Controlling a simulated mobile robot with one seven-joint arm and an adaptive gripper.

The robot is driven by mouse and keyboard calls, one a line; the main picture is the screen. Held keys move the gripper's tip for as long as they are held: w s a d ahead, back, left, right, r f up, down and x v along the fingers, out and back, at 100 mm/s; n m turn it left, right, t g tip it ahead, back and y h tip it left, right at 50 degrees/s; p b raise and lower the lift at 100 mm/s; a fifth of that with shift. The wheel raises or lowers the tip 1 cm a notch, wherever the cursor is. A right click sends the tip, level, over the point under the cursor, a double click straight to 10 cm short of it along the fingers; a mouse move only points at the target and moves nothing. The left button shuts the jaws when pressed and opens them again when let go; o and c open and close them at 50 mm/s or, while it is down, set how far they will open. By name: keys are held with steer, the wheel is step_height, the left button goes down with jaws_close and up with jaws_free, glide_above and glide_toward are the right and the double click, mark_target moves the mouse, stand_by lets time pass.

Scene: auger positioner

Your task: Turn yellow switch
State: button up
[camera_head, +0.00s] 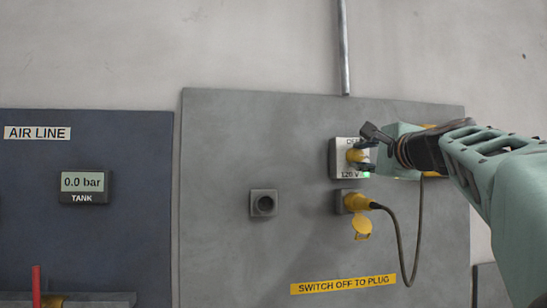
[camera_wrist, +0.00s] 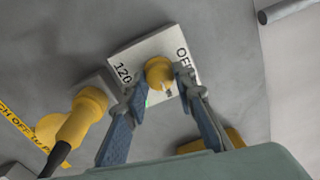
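The yellow switch (camera_head: 355,155) is a round knob on a pale plate (camera_head: 345,171) marked "OFF" and "120 V". It also shows in the wrist view (camera_wrist: 159,70), with a light pointer mark on it. My gripper (camera_wrist: 163,81) has its two blue-grey fingers apart, one on each side of the knob. A small gap seems to show between each fingertip and the knob; contact is not clear. In the head view my gripper (camera_head: 367,155) comes from the right and partly covers the plate and knob. A green light (camera_head: 366,174) is lit on the plate.
Below the switch, a yellow plug (camera_head: 357,201) sits in a socket, with a hanging cable (camera_head: 416,240). An empty grey socket (camera_head: 263,203) is to the left. A yellow label (camera_head: 343,284) reads "SWITCH OFF TO PLUG". A blue panel (camera_head: 120,240) shows 0.0 bar.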

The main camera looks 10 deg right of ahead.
steer(key=o, duration=0.4)
steer(key=shift+c, duration=0.2)
